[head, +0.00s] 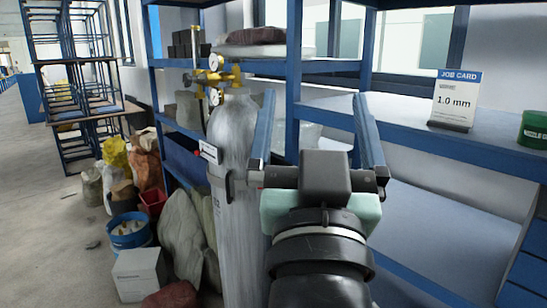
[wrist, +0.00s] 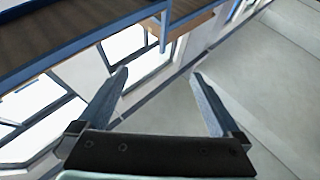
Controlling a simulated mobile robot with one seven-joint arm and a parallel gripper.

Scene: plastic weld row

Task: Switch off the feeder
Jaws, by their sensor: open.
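I cannot make out a feeder or its switch in either view. My gripper (head: 314,96) is raised in the middle of the head view, with its two blue-grey fingers spread apart and nothing between them. In the wrist view, the same open gripper (wrist: 159,73) has empty space between its fingers, with a pale wall and window frames behind. A grey gas cylinder (head: 233,135) stands upright just left of my gripper. A brass regulator with gauges (head: 216,78) sits on top of it. My gripper's left side overlaps the cylinder in the picture; I cannot tell if they touch.
Blue shelving (head: 293,70) stands behind. A job card reading 1.0 mm (head: 456,98) and a green tin (head: 534,130) are on the right shelf. Sacks (head: 181,230), a blue bucket (head: 128,232) and a white box (head: 140,274) crowd the floor left of the cylinder. The far-left floor is clear.

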